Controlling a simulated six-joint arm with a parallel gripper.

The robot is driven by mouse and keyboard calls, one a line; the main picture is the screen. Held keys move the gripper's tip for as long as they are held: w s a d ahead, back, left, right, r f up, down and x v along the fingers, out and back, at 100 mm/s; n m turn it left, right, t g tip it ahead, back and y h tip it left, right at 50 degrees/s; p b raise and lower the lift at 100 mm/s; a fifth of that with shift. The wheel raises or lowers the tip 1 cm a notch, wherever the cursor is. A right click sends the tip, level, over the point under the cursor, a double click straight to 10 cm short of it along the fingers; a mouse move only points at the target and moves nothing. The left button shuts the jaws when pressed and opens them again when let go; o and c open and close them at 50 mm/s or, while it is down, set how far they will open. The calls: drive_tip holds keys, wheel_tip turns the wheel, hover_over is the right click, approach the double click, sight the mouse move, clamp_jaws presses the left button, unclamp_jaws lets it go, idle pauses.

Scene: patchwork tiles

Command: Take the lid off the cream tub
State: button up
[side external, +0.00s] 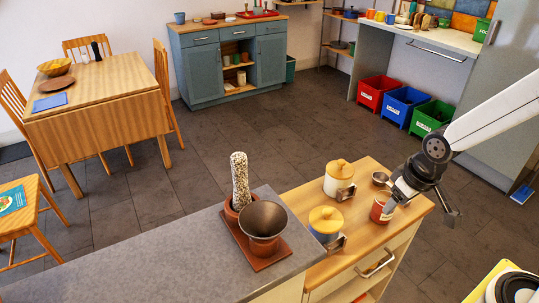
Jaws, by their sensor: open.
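The cream tub (334,187) stands upright on the wooden top of the cabinet. Its yellow-tan lid (339,168) with a small knob sits on it. A metal piece shows at the tub's right side. My gripper (390,206) is to the right of the cream tub and apart from it, pointing down and left beside a red tub (379,213). My gripper is open, with nothing seen held in it. The fingers are small, and I cannot tell whether they touch the red tub.
A blue tub with a yellow lid (325,217) stands in front of the cream tub. A small metal cup (381,179) stands behind the red tub. A dark funnel-shaped bowl (263,220) and a speckled cylinder (240,180) stand on a brown tray at left.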

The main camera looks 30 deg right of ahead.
drive_tip(key=shift+o, duration=0.2)
drive_tip(key=shift+o, duration=0.6)
wheel_tip(320, 180, up, 6)
drive_tip(key=n+g, duration=0.3)
drive_tip(key=n, duration=0.5)
hover_over(342, 161)
drive_tip(key=shift+f, duration=0.1)
drive_tip(key=shift+f, duration=0.1)
drive_tip(key=shift+f, duration=1.25)
